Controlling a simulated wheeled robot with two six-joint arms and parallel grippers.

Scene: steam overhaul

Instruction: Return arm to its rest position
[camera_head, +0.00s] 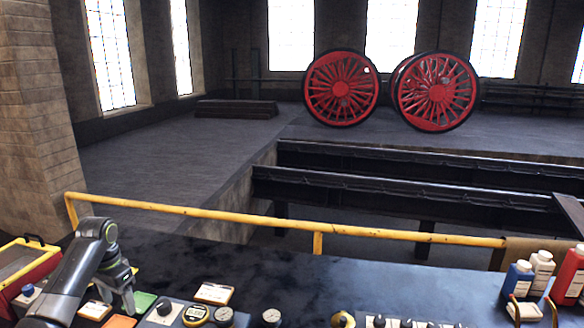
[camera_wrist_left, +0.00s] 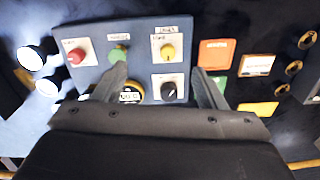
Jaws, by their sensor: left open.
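My left arm comes in from the lower left in the head view, and its dark gripper (camera_head: 124,294) points down over the workbench (camera_head: 290,275). In the left wrist view the gripper (camera_wrist_left: 158,80) is open, its two fingers apart with nothing held between them. A yellow-rimmed gauge (camera_wrist_left: 131,91) is partly hidden by the left finger. My right gripper is not in view.
Coloured cards, such as an orange one (camera_wrist_left: 216,54), lie beside the panel. A red and yellow toolbox (camera_head: 40,275) stands at the left. Bottles (camera_head: 518,280) stand at the right. A yellow rail (camera_head: 300,228) runs behind the bench; the middle back of the bench is clear.

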